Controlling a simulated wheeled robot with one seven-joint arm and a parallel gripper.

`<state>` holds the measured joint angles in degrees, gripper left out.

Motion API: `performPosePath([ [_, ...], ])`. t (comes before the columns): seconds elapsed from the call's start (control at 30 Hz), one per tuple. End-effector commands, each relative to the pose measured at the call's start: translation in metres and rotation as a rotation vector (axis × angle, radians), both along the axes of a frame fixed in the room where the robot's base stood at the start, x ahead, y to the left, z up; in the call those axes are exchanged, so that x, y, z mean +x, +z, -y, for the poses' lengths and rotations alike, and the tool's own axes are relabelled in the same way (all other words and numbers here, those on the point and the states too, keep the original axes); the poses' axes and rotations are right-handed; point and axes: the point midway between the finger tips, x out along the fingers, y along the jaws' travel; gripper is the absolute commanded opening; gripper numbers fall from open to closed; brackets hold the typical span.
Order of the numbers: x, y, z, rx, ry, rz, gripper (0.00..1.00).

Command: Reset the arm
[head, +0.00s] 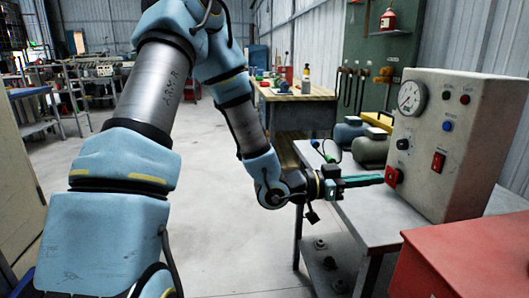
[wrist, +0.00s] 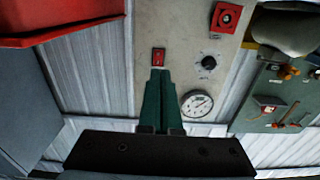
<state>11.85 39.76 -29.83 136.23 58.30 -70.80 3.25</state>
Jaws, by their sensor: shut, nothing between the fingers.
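My gripper (head: 379,180) is shut and empty, its teal fingers together and pointing at the front of a beige control box (head: 465,150). I cannot tell whether the tips touch the box. The box also carries a round gauge (head: 411,97) and a black knob (head: 403,144).
The box stands on a grey table (head: 375,215). Rounded grey-green containers (head: 370,148) sit behind my gripper. A red case (head: 470,260) fills the near right. A wooden workbench (head: 300,105) stands farther back. Open concrete floor (head: 230,220) lies left of the table.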

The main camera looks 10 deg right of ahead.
Motion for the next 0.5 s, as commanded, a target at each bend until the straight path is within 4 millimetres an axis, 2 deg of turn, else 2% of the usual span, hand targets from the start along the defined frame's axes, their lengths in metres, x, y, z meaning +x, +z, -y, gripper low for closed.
performPosePath([
  [0.07, 0.011, -0.003, -0.005, 0.052, 0.036, 0.009, 0.00],
  [0.13, 0.030, -0.010, -0.016, 0.147, 0.103, 0.020, 0.00],
  [0.17, 0.042, -0.015, -0.025, 0.204, 0.145, 0.024, 0.00],
  [0.23, 0.072, -0.026, -0.054, 0.357, 0.264, 0.019, 0.00],
  [0.3, 0.102, -0.035, -0.094, 0.516, 0.401, -0.008, 0.00],
  [0.37, 0.121, -0.040, -0.134, 0.643, 0.518, -0.050, 0.00],
  [0.4, 0.131, -0.040, -0.161, 0.719, 0.595, -0.087, 0.00],
  [0.47, 0.140, -0.039, -0.204, 0.826, 0.708, -0.156, 0.00],
  [0.5, 0.141, -0.037, -0.234, 0.892, 0.784, -0.212, 0.00],
])
